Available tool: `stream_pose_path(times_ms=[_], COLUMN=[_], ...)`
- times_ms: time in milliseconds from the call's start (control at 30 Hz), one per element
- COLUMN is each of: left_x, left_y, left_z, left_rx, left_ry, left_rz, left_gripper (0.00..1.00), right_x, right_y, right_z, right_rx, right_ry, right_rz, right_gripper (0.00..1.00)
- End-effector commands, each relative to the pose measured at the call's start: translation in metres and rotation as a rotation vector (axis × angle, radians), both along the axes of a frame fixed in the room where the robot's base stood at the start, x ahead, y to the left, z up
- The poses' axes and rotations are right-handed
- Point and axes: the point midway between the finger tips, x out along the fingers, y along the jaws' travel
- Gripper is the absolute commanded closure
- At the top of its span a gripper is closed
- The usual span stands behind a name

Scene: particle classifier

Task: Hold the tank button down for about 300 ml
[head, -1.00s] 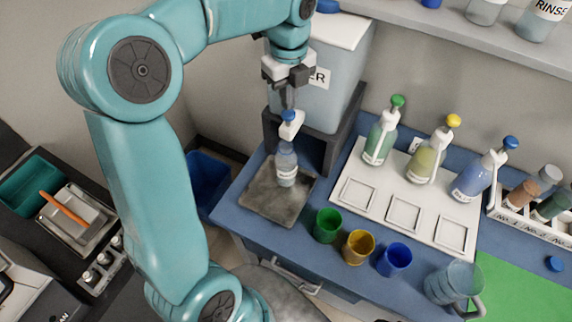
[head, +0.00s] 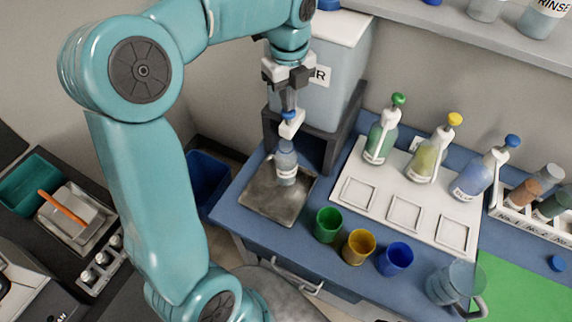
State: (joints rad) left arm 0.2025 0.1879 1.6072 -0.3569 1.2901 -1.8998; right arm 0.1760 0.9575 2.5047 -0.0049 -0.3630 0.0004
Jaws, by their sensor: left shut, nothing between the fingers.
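The water tank (head: 335,88) is a grey-blue box with a white lid and a partly hidden label, standing on a dark stand. Its white spout (head: 291,127) carries a blue button (head: 289,115). My left gripper (head: 288,108) is shut and points down at the button, with its fingertips at the button's top. A clear bottle (head: 286,166) with a white label stands upright under the spout on a grey tray (head: 262,200). The water level inside the bottle is too small to tell. My right gripper is out of view.
Three pump bottles, green (head: 381,138), yellow (head: 428,158) and blue (head: 474,178), stand on a white board (head: 375,222). Green (head: 327,226), yellow (head: 358,246) and blue (head: 395,259) cups line the front edge. A clear jug (head: 447,285) stands at the right.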

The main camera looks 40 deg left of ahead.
Motion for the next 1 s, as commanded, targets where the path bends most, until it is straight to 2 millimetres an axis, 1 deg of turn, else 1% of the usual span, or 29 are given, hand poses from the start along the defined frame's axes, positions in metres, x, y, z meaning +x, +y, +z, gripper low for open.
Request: stream_pose_path(times_ms=[33, 500, 1000], left_x=[0.000, -0.001, -0.001], left_y=[0.000, 0.000, 0.000], left_z=[-0.004, -0.020, -0.019], left_rx=[0.000, 0.000, 0.000], left_ry=[0.001, 0.003, 0.003], left_rz=[0.000, 0.000, 0.000], left_gripper=[1.00, 1.00, 1.00], right_x=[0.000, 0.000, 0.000], right_y=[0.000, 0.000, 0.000], right_z=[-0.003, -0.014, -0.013], right_rx=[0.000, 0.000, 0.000], right_ry=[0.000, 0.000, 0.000], right_rz=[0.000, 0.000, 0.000], right_gripper=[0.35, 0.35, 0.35])
